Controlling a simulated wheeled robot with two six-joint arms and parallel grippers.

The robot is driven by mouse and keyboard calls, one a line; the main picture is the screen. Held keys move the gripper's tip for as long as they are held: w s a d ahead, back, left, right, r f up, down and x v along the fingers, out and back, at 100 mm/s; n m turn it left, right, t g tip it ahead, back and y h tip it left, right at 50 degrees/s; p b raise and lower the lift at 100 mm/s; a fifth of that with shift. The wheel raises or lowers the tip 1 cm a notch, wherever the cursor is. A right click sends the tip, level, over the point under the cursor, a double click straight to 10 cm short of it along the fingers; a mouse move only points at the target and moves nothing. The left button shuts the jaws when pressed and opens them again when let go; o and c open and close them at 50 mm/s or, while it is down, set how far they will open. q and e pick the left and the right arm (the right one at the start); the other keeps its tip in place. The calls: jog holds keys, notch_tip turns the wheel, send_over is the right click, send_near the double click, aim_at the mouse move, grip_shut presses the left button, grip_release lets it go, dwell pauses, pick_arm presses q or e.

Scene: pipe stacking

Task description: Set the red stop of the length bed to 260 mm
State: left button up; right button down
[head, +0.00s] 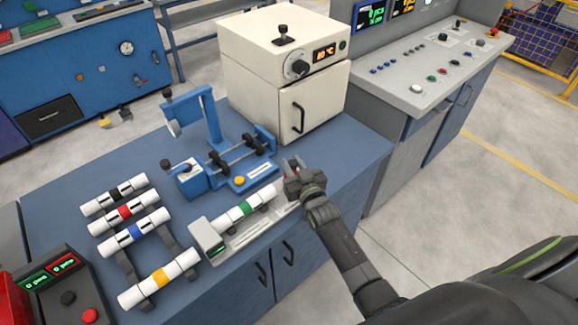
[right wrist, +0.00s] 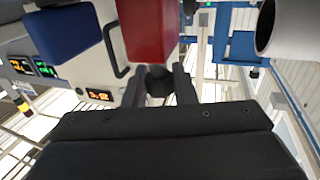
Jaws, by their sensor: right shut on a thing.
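The length bed (head: 256,237) is a pale metal rail along the front edge of the blue bench, with a grey end block (head: 208,240) at its left. A white pipe with a green band (head: 230,215) lies on it. My right gripper (head: 294,178) is at the bed's right end and hides most of the red stop (head: 285,165) in the head view. In the right wrist view the red stop (right wrist: 148,28) is a red block, and my right gripper (right wrist: 158,85) is shut on its dark knob (right wrist: 159,80). The scale cannot be read. My left gripper is out of view.
White banded pipes (head: 135,233) lie on a rack at left. A blue clamp device with rollers (head: 240,155) stands behind the bed, near a cream oven (head: 290,75). A red and black button box (head: 65,290) is front left. A grey control desk (head: 430,85) stands to the right.

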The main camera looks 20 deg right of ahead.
jog(key=c, duration=1.6)
grip_release()
jog(key=shift+d+r, duration=0.1)
jog(key=shift+c, duration=0.2)
jog(key=o, duration=0.5)
jog(key=shift+w+d, duration=0.1)
jog(key=shift+d, duration=0.15)
jog(key=shift+c, duration=0.2)
jog(key=shift+a, duration=0.1)
jog(key=s+p, duration=0.3)
jog(key=s, duration=1.4)
jog(key=shift+s+d, duration=0.25)
jog(key=shift+d, duration=0.1)
jog(key=shift+f, duration=0.2)
